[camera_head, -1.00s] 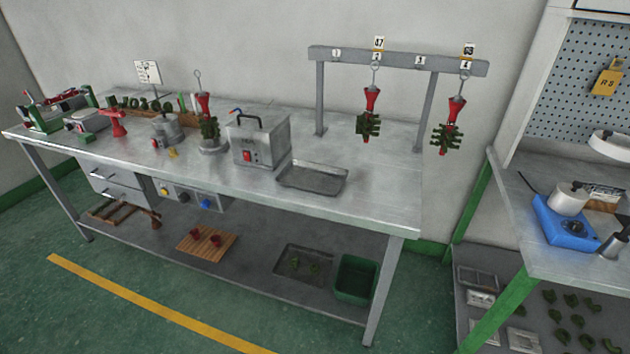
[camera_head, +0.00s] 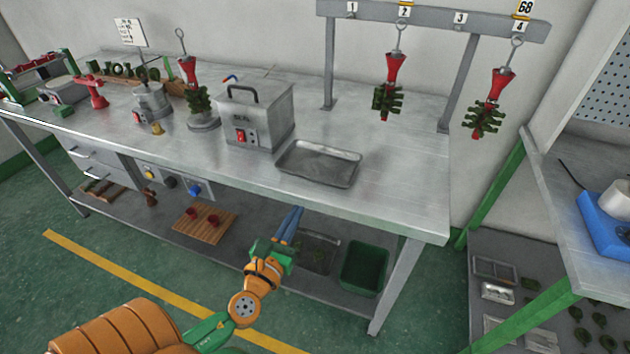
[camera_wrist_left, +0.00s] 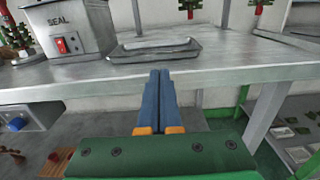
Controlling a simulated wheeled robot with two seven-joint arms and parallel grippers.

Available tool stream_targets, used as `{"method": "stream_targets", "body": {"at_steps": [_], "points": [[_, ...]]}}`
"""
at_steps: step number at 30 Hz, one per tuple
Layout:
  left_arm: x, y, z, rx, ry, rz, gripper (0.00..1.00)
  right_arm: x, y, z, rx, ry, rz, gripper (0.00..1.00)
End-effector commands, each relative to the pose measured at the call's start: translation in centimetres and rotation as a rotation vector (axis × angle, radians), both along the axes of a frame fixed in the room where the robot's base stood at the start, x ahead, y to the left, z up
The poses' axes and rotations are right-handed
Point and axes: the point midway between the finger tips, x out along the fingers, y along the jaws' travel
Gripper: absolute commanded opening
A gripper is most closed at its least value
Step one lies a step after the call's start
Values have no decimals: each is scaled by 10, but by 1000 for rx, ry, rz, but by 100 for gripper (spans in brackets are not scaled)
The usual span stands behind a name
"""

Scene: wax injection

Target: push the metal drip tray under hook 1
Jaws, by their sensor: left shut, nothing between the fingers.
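The metal drip tray (camera_head: 320,165) is a shallow grey rectangular pan lying flat and empty on the bench top, just right of the metal box. It also shows in the left wrist view (camera_wrist_left: 155,50). The hook rail (camera_head: 425,18) stands behind it, and the hook 1 label (camera_head: 352,9) is at its left end, up and to the right of the tray. My left gripper (camera_head: 295,213), with blue fingers, is shut and empty in front of the bench's front edge, below and nearer than the tray, not touching it. My right gripper is not in view.
The metal box (camera_head: 258,115) stands left of the tray. Red-and-green wax trees (camera_head: 388,88) hang from hooks 2 and 4. The bench top right of the tray (camera_head: 405,180) is clear. A green bin (camera_head: 363,268) sits on the lower shelf.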

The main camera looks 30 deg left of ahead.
Motion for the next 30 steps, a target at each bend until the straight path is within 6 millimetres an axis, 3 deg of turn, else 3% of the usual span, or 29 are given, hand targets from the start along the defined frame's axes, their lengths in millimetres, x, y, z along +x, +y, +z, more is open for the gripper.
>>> {"method": "stream_targets", "body": {"at_steps": [6,13,18,30], "points": [[47,12,2,-2,-3,2,0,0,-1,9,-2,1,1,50],[85,20,0,-5,-1,1,0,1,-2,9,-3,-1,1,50],[96,23,0,-5,1,0,0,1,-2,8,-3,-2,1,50],[98,24,-1,-5,1,0,0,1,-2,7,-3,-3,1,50]]}}
